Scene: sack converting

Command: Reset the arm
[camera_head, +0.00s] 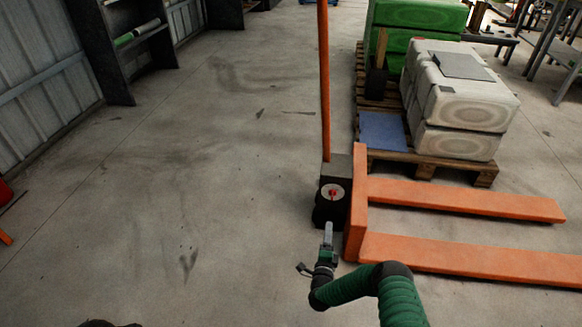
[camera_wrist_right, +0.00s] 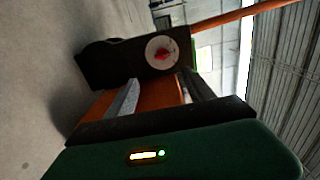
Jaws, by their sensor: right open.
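My right arm, with green links, comes in from the bottom right of the head view. Its gripper (camera_head: 328,236) is in front of the black housing (camera_head: 331,203) of an orange pallet jack (camera_head: 357,205). In the right wrist view the gripper (camera_wrist_right: 157,93) has its two grey fingers apart, with nothing seen held between them. Beyond them are the orange body (camera_wrist_right: 158,95) and the housing with a round white dial and red centre (camera_wrist_right: 162,52). I cannot tell whether the fingers touch the jack. My left gripper is not in view.
The jack's upright orange handle (camera_head: 324,85) and two low forks (camera_head: 465,199) are close to the arm. Behind stands a wooden pallet (camera_head: 432,160) with pale sacks (camera_head: 462,95) and green sacks (camera_head: 418,14). A dark shelf (camera_head: 108,50) stands far left.

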